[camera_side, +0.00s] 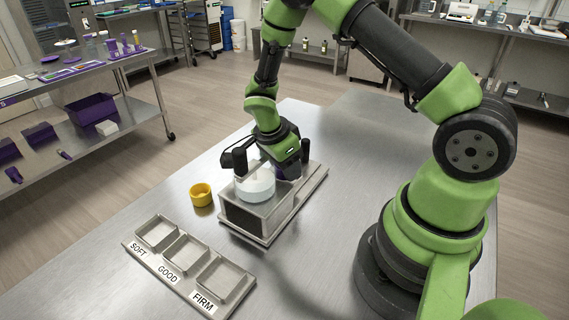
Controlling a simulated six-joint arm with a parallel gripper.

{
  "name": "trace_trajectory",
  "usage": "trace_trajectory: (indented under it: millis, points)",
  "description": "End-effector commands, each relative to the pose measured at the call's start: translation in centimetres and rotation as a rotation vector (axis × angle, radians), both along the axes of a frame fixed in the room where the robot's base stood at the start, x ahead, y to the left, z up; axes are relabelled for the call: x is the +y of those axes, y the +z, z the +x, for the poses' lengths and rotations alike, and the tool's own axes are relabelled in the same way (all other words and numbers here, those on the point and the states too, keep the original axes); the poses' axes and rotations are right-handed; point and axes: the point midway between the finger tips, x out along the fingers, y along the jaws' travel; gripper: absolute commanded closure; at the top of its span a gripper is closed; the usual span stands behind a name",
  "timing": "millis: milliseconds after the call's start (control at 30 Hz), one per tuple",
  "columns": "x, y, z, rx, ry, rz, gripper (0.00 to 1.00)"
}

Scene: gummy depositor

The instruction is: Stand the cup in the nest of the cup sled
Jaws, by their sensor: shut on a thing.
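A small yellow cup (201,194) stands upright and open-topped on the steel table, left of a metal box-like unit (275,218) and apart from it. A white round piece (256,184) sits in the top of that unit. My gripper (268,160) is low over the unit, behind the white piece and clear of the yellow cup. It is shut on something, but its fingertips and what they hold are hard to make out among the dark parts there. I cannot pick out the sled's nest for certain; the unit's front may hide it.
A tray (190,265) with three square compartments, labelled SOFT, GOOD and FIRM, lies at the front left. The table is bare at the back right. A side bench (75,75) stands off to the left.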

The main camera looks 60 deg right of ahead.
Motion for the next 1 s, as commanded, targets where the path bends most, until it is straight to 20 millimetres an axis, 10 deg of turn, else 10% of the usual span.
trace_trajectory:
  millis: [1000]
  points:
    - [0.0,-0.39,0.01,0.0,0.0,-0.001,0.95]
